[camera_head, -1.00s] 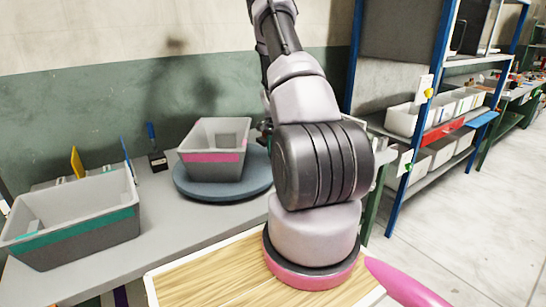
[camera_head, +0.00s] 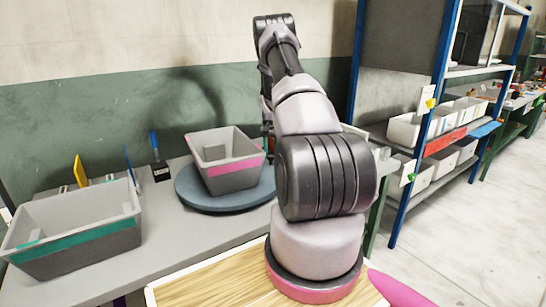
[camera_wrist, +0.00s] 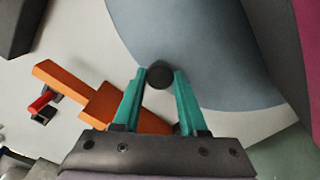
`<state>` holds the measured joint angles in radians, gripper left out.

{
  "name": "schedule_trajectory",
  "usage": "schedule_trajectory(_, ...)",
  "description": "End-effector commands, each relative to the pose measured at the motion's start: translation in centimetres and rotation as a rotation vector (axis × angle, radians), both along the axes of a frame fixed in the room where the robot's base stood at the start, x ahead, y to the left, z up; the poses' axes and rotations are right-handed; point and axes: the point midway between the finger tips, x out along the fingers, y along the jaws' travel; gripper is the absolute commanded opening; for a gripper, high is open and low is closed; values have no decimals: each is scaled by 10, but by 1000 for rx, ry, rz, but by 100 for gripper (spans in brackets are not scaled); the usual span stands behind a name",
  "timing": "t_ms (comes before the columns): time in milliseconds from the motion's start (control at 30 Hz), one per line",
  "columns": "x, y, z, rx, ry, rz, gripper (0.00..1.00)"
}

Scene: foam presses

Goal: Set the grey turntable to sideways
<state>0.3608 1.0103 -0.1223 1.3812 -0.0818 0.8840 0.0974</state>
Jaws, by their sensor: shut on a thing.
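The grey turntable (camera_head: 230,203) is a round blue-grey disc on the workbench, in the middle of the head view. A grey bin with a pink stripe (camera_head: 228,160) stands on it, turned at an angle to the bench. In the wrist view the disc (camera_wrist: 205,45) fills the upper middle, with a dark round knob (camera_wrist: 160,70) at its rim. My gripper (camera_wrist: 161,80) has its teal fingers shut on this knob, one on each side. In the head view my arm hides the gripper and the knob.
A grey bin with a green stripe (camera_head: 75,228) stands on the bench at left, apart from the turntable. An orange object (camera_wrist: 110,104) and a small red object (camera_wrist: 40,103) lie left of my fingers in the wrist view. A blue-framed shelf (camera_head: 432,110) stands at right.

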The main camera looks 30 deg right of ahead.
Motion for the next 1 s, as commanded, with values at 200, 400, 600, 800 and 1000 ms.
schedule_trajectory(200, 13, -1, 0, -1, -1, 65, 0)
schedule_trajectory(400, 20, -1, 0, -1, -1, 100, 0)
schedule_trajectory(600, 23, -1, 0, 0, 0, 113, 0)
schedule_trajectory(800, 23, -1, 0, 0, 0, 115, 0)
schedule_trajectory(1000, 23, -1, 0, 0, 0, 114, 53)
